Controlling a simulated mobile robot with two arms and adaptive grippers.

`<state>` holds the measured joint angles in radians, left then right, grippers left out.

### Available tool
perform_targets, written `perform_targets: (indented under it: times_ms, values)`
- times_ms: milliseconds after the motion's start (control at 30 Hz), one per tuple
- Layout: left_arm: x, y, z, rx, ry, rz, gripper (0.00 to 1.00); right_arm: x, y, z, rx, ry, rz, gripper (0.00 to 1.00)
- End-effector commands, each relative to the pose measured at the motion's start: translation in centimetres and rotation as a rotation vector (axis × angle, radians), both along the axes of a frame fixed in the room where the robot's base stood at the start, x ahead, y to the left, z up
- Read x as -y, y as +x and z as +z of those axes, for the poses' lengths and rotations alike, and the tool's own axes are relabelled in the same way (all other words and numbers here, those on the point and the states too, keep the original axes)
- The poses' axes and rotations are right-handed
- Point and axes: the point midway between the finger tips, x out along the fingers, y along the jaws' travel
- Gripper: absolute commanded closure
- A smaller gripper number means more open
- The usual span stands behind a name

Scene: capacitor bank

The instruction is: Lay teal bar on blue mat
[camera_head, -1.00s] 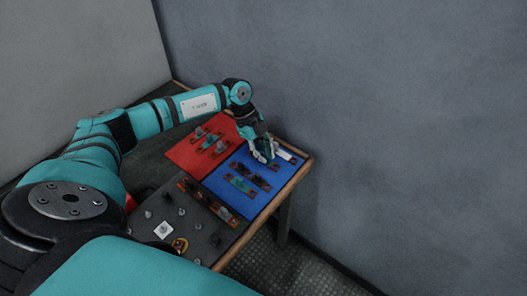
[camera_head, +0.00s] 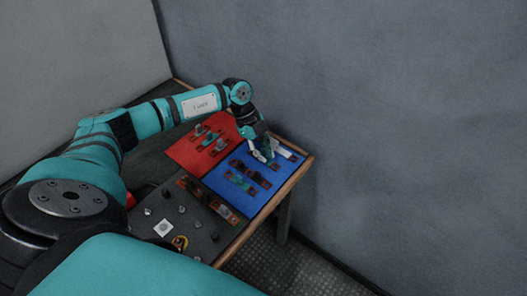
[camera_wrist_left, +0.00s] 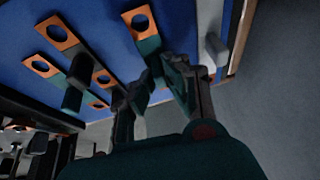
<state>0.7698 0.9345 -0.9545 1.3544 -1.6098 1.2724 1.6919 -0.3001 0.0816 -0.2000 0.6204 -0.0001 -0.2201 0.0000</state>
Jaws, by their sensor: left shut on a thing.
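My left gripper (camera_head: 263,154) is over the far right part of the blue mat (camera_head: 258,201). In the left wrist view its fingers (camera_wrist_left: 158,82) are shut on a teal bar (camera_wrist_left: 149,46) with a holed copper end. The bar is over or on the blue mat (camera_wrist_left: 100,14); whether it touches the mat I cannot tell. Its other end is hidden by the fingers. Another teal piece with copper ends (camera_head: 240,183) lies nearer on the blue mat. My right gripper is not in view.
Dark pieces with copper ends (camera_wrist_left: 80,70) lie beside the gripper on the mat. A white block (camera_wrist_left: 211,40) is close on its other side. The red mat (camera_head: 182,152) holds several parts. A dark panel (camera_head: 150,208) with several small parts is nearer. A wall stands behind.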

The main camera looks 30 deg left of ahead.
Motion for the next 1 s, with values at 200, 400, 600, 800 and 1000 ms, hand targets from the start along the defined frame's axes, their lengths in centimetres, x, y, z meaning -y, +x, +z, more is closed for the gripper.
perform_targets:
  times_ms: [200, 400, 600, 800, 1000]
  values:
    - [0.0, 0.0, -0.1, 0.000, 0.000, 0.000, 0.69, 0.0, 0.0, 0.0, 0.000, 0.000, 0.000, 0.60]
    - [0.0, 0.0, -0.1, 0.000, 0.000, 0.000, 0.62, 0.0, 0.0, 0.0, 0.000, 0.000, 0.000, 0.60]
    - [-0.3, 0.0, 0.4, 0.002, 0.001, 0.002, 0.62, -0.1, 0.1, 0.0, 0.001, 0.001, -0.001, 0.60]
    - [-1.6, 0.0, 3.5, 0.004, 0.001, 0.003, 0.62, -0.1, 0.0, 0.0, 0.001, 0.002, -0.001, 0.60]
    - [-3.2, -0.2, 7.5, 0.003, 0.002, 0.002, 0.62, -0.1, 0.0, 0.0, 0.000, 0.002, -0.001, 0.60]
